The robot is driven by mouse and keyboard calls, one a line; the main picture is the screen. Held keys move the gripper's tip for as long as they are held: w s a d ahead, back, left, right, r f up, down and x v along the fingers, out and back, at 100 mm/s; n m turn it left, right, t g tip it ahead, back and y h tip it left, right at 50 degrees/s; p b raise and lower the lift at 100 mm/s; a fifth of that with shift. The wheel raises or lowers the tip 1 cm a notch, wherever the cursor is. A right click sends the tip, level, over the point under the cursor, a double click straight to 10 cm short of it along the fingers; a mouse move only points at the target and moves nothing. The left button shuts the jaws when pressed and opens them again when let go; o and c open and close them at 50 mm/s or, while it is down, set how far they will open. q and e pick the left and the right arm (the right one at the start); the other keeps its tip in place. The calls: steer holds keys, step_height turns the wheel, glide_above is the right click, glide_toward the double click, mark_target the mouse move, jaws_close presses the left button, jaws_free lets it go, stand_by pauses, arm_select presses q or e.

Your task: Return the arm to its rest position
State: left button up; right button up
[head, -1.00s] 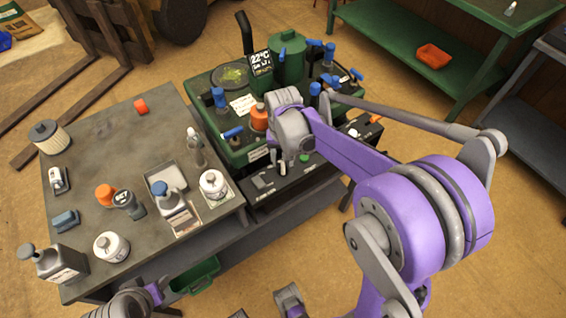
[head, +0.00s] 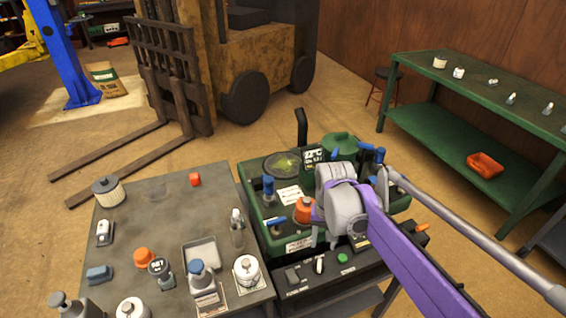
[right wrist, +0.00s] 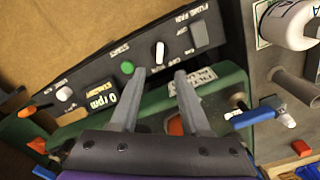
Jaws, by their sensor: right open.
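My right arm (head: 395,240) reaches in from the lower right of the head view, its wrist over the green machine (head: 270,232). My right gripper (right wrist: 160,73) is open and nothing shows gripped between its fingers. In the right wrist view its fingertips appear in front of the control panel (right wrist: 95,85), near a green button (right wrist: 127,67) and a white switch (right wrist: 160,50). An orange part (right wrist: 175,126) shows behind and between the fingers. My left gripper is out of view.
A grey bench (head: 130,215) with bottles, jars and a tray (head: 201,253) adjoins the machine on the left. An orange cap (head: 303,211) and blue-handled valves stand close to my wrist. A forklift (head: 235,50) is behind. A green table (head: 460,125) stands right, with open floor between.

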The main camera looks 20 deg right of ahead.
steer(key=s+a+r+n+t+p, duration=0.1)
steer(key=s+a+n+t+p, duration=0.1)
steer(key=s, duration=0.5)
steer(key=s+a+r+n+t+p, duration=0.1)
steer(key=s+a+n+t+p, duration=0.2)
steer(key=s, duration=0.5)
steer(key=shift+s+a+r+p, duration=0.25)
steer(key=shift+a+p, duration=0.15)
steer(key=shift+a, duration=0.35)
steer(key=shift+s, duration=0.1)
